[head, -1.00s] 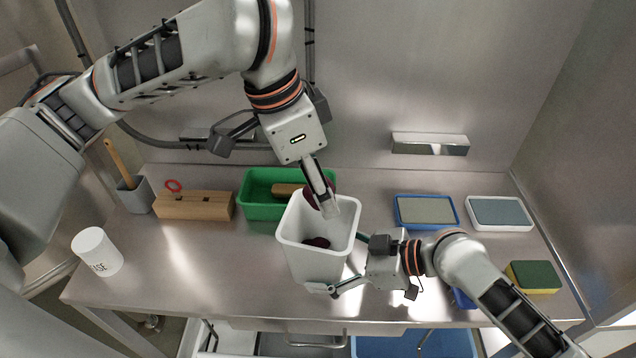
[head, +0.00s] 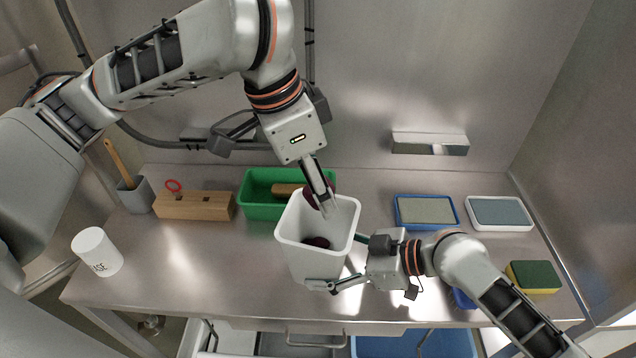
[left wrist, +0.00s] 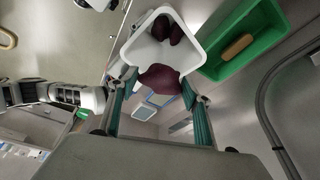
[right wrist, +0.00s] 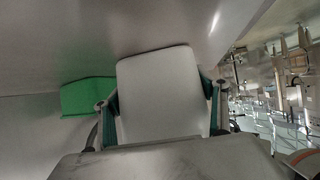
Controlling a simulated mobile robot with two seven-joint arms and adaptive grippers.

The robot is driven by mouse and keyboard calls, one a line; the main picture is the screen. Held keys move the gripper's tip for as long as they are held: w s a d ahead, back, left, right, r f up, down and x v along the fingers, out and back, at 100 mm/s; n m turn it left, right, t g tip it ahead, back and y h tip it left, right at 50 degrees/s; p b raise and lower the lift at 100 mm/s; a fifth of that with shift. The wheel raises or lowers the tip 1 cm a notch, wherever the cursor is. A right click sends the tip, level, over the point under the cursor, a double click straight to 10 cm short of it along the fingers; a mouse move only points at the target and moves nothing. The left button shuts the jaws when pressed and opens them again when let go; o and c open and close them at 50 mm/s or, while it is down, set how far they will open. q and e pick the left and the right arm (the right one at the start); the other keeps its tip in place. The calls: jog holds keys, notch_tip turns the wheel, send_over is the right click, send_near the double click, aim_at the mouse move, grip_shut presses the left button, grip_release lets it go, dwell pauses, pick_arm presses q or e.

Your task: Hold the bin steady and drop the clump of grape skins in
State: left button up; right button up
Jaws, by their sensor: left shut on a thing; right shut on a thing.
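The white bin (head: 303,262) stands on the steel bench, open at the top. My right gripper (head: 345,264) is shut on its side from the right; in the right wrist view the bin wall (right wrist: 160,95) fills the space between the fingers. My left gripper (head: 328,203) points down over the bin's back rim, shut on a dark purple clump of grape skins (left wrist: 160,78). In the head view the clump is partly hidden by the fingers. Dark clumps (left wrist: 168,30) lie inside the bin; one shows in the head view (head: 317,242).
A green tub (head: 262,212) with a brush sits just behind the bin. A wooden block (head: 195,205), a grey pot (head: 135,195) and a white canister (head: 97,252) are on the left. Blue and white trays (head: 500,228) and a sponge (head: 533,277) are on the right.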

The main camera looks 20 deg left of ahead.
pick_arm(q)
jog(key=shift+f, duration=0.15)
dwell(0.4)
jog(key=shift+a+f, duration=0.2)
jog(key=shift+f, duration=1.25)
pick_arm(e)
jog(key=shift+f, duration=0.1)
pick_arm(q)
jog(key=o, duration=1)
jog(key=shift+o, duration=0.2)
jog(key=v, duration=1.2)
